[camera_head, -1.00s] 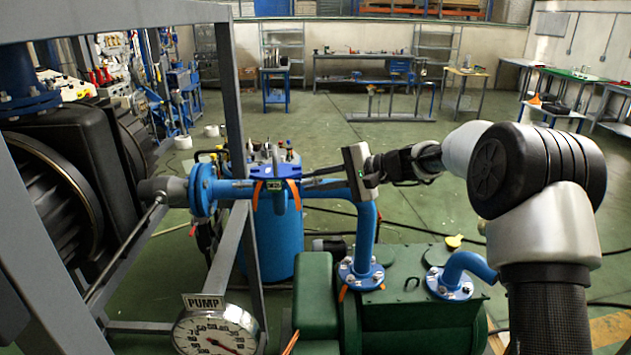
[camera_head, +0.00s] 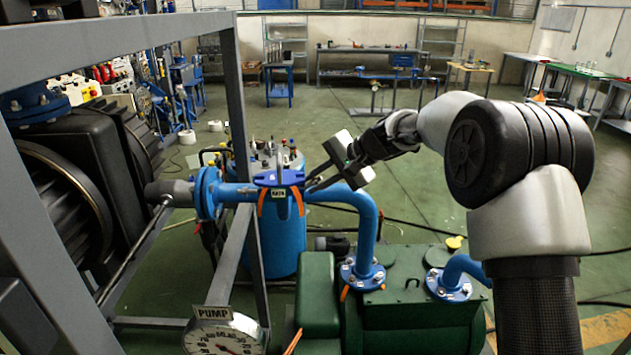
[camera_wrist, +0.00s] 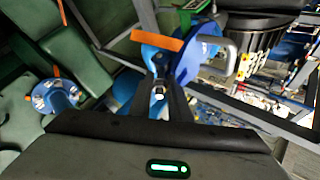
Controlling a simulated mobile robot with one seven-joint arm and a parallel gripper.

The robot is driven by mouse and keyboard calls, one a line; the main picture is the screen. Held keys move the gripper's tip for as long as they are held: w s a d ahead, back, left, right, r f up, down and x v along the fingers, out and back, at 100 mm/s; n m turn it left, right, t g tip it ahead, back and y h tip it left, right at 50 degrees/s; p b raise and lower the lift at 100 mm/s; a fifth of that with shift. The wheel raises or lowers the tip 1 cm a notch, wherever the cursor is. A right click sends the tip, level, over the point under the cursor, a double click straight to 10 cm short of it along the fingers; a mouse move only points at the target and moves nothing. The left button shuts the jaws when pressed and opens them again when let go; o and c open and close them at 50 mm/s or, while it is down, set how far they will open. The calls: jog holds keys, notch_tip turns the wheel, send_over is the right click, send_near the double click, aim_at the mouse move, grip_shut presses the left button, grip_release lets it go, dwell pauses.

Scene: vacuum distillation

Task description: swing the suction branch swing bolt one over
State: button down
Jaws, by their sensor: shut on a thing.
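The suction branch is a blue pipe (camera_head: 345,194) with a blue clamp-like joint (camera_head: 277,179) and orange strips in its middle. My gripper (camera_head: 308,186) reaches this joint from the right, its body tilted and its fingers pointing down to the left. In the wrist view my gripper (camera_wrist: 160,75) has its dark fingers close together at the blue joint, shut on a small part, taken as swing bolt one. A small bright metal piece (camera_wrist: 158,95) shows between the fingers. The bolt is mostly hidden by the fingers, so its exact angle cannot be told.
A grey frame post (camera_head: 238,160) stands left of the joint. A round pump gauge (camera_head: 222,336) is at the front. A green pump (camera_head: 405,305) lies below the pipe, and a blue vessel (camera_head: 277,240) stands behind.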

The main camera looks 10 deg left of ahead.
jog(key=c, duration=1.9)
grip_release()
